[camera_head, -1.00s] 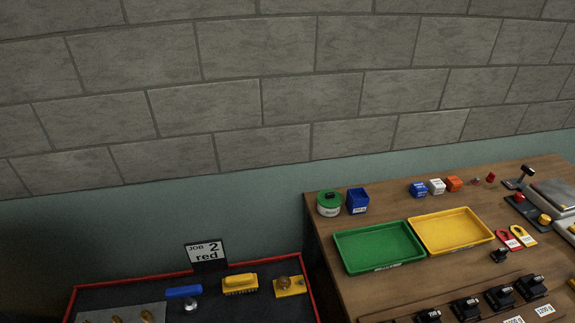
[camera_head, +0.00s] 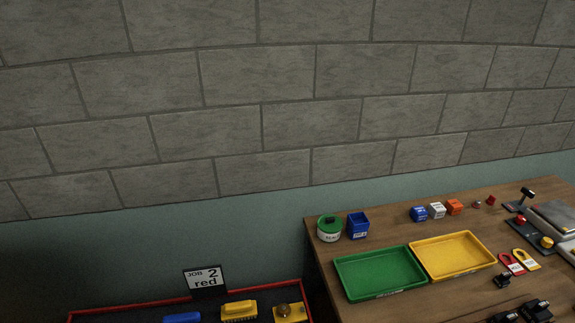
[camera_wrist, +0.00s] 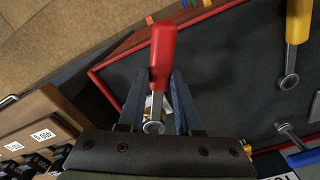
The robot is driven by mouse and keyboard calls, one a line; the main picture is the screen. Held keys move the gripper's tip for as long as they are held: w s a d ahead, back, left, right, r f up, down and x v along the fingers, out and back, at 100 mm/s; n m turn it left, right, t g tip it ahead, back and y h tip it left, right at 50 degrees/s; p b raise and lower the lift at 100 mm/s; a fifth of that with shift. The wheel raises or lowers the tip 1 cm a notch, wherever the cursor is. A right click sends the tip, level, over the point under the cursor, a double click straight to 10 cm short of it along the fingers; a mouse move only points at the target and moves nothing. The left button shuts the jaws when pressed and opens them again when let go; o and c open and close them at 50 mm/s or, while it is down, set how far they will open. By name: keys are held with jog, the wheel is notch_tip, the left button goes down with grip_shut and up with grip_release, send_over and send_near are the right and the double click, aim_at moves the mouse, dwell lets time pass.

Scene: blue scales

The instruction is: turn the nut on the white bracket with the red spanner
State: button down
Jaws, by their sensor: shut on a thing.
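In the wrist view my gripper (camera_wrist: 160,82) is shut on the red spanner (camera_wrist: 163,50). Its red handle rises between and past the two fingers, and its metal ring end (camera_wrist: 153,128) shows close to the palm. A small white part with a brassy spot (camera_wrist: 148,103) shows behind the spanner between the fingers. I cannot tell whether it is the white bracket with the nut, or whether the ring touches it. My gripper and the red spanner are outside the head view.
A yellow spanner (camera_wrist: 298,25) and a blue-handled tool (camera_wrist: 303,158) lie on the dark red-rimmed board at right in the wrist view. In the head view a card reading "JOB 2 red" (camera_head: 205,279) stands behind it. Green (camera_head: 378,274) and yellow (camera_head: 452,255) trays sit on the wooden table.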

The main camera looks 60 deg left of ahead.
jog(key=shift+f+b, duration=0.8)
jog(key=shift+f, duration=0.35)
dwell(0.4)
jog(key=shift+a, duration=0.1)
jog(key=shift+s+a+m+p, duration=0.45)
jog(key=shift+a+m, duration=0.2)
jog(key=shift+m, duration=0.25)
jog(key=shift+s+a+m, duration=0.15)
jog(key=shift+a+m, duration=0.15)
jog(key=shift+s+a+m, duration=0.2)
jog(key=shift+a+m, duration=0.25)
jog(key=shift+m, duration=0.15)
jog(key=shift+a, duration=0.1)
jog(key=shift+s+a+m, duration=0.2)
jog(key=shift+a+m, duration=0.55)
jog(key=shift+m, duration=0.15)
